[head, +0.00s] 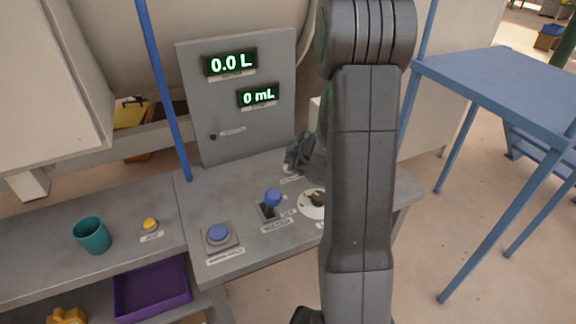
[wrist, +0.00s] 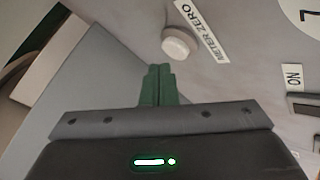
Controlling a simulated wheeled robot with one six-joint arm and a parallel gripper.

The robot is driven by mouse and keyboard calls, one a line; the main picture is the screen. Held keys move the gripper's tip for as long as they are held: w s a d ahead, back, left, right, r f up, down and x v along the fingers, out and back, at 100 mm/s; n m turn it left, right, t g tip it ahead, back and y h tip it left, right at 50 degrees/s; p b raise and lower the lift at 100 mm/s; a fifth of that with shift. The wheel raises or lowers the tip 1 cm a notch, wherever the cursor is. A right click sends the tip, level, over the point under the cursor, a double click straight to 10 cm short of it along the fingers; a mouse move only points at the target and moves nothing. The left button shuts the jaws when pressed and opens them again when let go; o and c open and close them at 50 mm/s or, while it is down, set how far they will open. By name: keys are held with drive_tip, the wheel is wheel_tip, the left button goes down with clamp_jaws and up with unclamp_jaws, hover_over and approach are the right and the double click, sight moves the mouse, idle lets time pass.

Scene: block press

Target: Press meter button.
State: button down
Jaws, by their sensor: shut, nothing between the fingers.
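The meter button is a round white button (wrist: 176,42) on the grey panel in the wrist view, beside a label reading "METER ZERO". My gripper (wrist: 158,72) is shut and empty, its dark green fingers pointing toward the button. In the picture the fingertips end just below the button; a small gap shows between them. In the head view my gripper (head: 293,160) is over the back of the console, right of the upright panel's foot. The button is mostly hidden there by my gripper and arm.
An upright grey panel (head: 240,130) shows "0.0 L" and "0 mL". A blue-knobbed lever (head: 272,197), a blue button (head: 218,234) and a dial (head: 310,204) sit on the console. A teal cup (head: 92,236) and a yellow button (head: 150,224) stand left.

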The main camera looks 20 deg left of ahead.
wheel_tip(320, 180, up, 5)
drive_tip(key=p, duration=0.5)
drive_tip(key=shift+f, duration=0.2)
idle(0.6)
wheel_tip(320, 180, down, 2)
drive_tip(key=b, duration=0.2)
drive_tip(key=shift+f+b, duration=0.2)
drive_tip(key=shift+b, duration=0.1)
drive_tip(key=shift+f+b, duration=0.15)
drive_tip(key=shift+b, duration=0.75)
wheel_tip(320, 180, up, 7)
drive_tip(key=p, duration=0.7)
drive_tip(key=shift+f, duration=0.15)
drive_tip(key=shift+f, duration=0.2)
